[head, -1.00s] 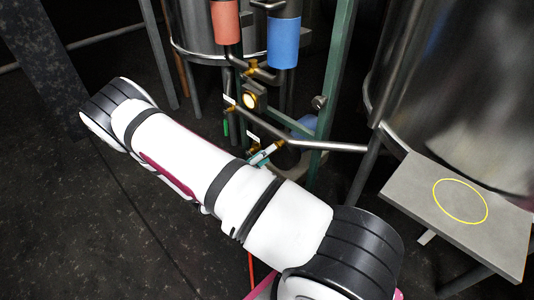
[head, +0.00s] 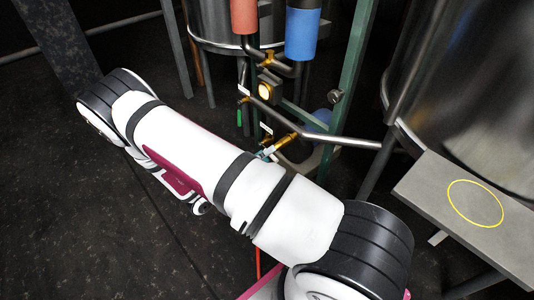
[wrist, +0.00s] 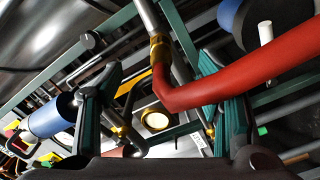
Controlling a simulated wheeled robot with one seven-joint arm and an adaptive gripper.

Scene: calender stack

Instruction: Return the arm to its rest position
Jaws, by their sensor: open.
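My gripper (wrist: 160,72) shows in the wrist view with its two dark green fingers spread wide apart and nothing held between them. A red pipe or hose (wrist: 245,80) crosses the view at the right finger; I cannot tell whether they touch. In the head view my white and black arm stretches from the upper left to the lower right. My gripper is not visible in the head view. A round lit lamp (head: 265,91) on the pipework stands beyond the arm; a lit lamp (wrist: 155,120) also shows between the fingers in the wrist view.
Pipes with a red cylinder (head: 244,15) and a blue cylinder (head: 302,35) stand behind the arm beside a green post (head: 350,75). A large metal tank (head: 460,90) and a grey plate (head: 425,190) with a yellow ring are at right. Dark floor (head: 80,220) at left looks clear.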

